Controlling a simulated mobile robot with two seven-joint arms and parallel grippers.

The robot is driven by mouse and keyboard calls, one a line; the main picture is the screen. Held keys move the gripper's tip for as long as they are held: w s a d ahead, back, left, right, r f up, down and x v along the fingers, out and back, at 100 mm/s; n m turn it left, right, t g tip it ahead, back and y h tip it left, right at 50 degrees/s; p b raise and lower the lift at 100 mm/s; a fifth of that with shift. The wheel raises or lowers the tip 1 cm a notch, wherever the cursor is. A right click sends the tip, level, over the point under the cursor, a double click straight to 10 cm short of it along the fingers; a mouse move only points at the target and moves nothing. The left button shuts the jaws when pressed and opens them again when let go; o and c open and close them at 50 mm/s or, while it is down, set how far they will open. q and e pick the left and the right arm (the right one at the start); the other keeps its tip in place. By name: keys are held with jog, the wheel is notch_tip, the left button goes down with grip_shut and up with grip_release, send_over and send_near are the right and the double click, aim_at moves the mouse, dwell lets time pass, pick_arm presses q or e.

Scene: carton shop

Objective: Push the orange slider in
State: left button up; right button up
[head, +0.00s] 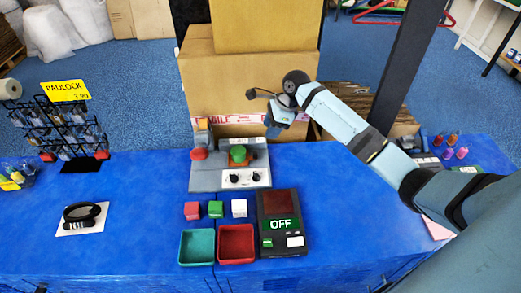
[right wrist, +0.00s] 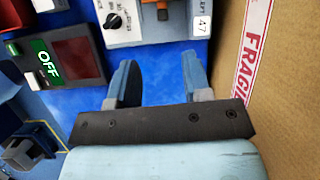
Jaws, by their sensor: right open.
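The grey control panel (head: 205,180) stands on the blue table, with a red button (head: 199,154), a green button (head: 238,153) and two black knobs. My right gripper (head: 274,124) is open and empty, above the table just right of the panel. In the right wrist view, its two fingers (right wrist: 160,84) are apart with bare blue table between them, and the panel (right wrist: 150,32) lies beyond. My left gripper is out of view.
A large carton (head: 250,85) stands right behind the panel, close beside my right gripper. In front are an OFF box (head: 280,208), small cubes (head: 216,209), a green tray (head: 181,248) and a red tray (head: 221,246). A padlock rack (head: 65,125) stands left.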

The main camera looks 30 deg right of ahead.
aim_at(255, 153)
jog(key=shift+m, duration=0.4)
jog(key=b+x, duration=0.2)
jog(key=x, duration=1)
jog(key=shift+w+f, duration=0.2)
jog(key=shift+f, duration=0.05)
grip_shut()
